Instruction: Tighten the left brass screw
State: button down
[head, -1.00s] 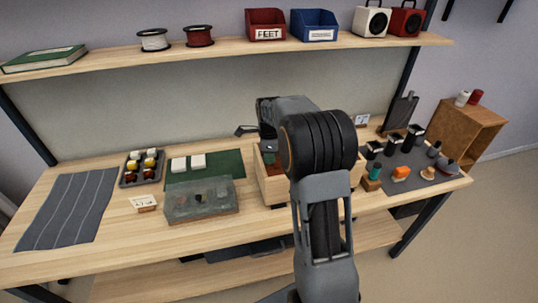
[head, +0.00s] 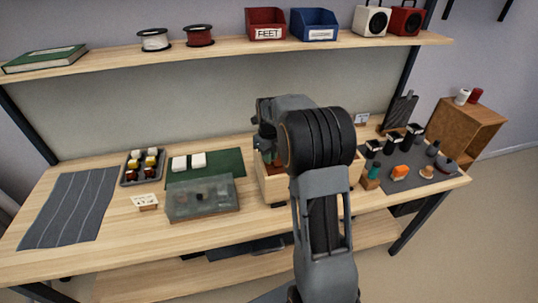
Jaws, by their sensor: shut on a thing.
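My gripper (head: 266,146) points down over an open pale wooden box (head: 272,190) in the middle of the bench. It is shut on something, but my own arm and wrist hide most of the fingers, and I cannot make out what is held. The box is partly hidden behind my arm; dark and reddish-brown parts show at its upper left. I cannot see a brass screw or whether anything touches it.
Left on the bench are a clear-lidded case (head: 203,200), a small tray of jars (head: 143,166), a green mat (head: 230,164) and a grey cloth (head: 70,205). Right is a dark mat (head: 408,184) with several small items. A shelf (head: 225,52) runs above.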

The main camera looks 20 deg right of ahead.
jog(key=shift+m, duration=0.6)
jog(key=c, duration=1.1)
grip_release()
notch_tip(320, 180, up, 14)
jog(key=shift+f, duration=0.1)
